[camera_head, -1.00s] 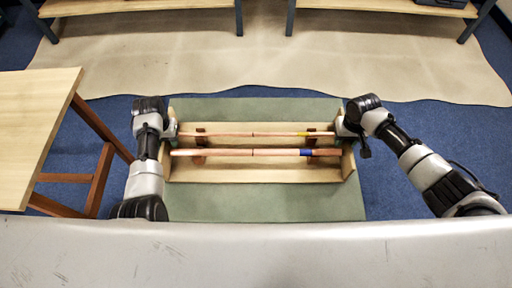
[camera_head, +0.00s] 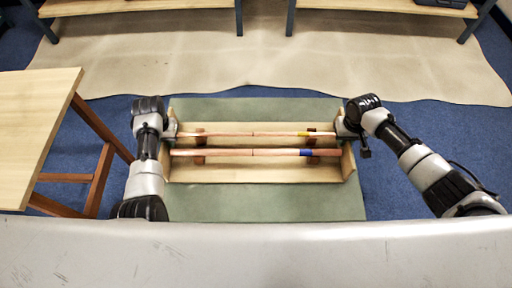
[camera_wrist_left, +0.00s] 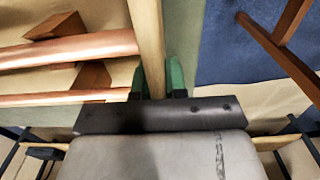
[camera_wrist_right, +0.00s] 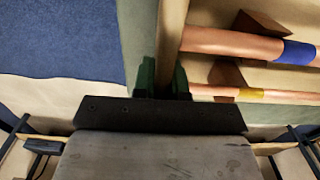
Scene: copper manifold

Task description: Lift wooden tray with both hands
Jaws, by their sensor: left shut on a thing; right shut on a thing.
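The wooden tray (camera_head: 255,175) is a long pale box on a green mat in the head view. Two copper pipes lie lengthwise in it on brown wooden blocks. The back pipe (camera_head: 270,134) has a yellow band and the front pipe (camera_head: 230,152) a blue band. My left gripper (camera_head: 174,130) is at the tray's left end; in the left wrist view its green fingers (camera_wrist_left: 157,78) straddle the end wall (camera_wrist_left: 146,40). My right gripper (camera_head: 342,128) is at the right end; in the right wrist view its green fingers (camera_wrist_right: 162,78) are shut on that end wall (camera_wrist_right: 170,35).
The green mat (camera_head: 260,205) lies on blue carpet under the tray. A wooden table (camera_head: 35,125) stands at the left, close to my left arm. A beige sheet (camera_head: 270,55) covers the floor behind, with workbenches (camera_head: 140,5) at the back.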

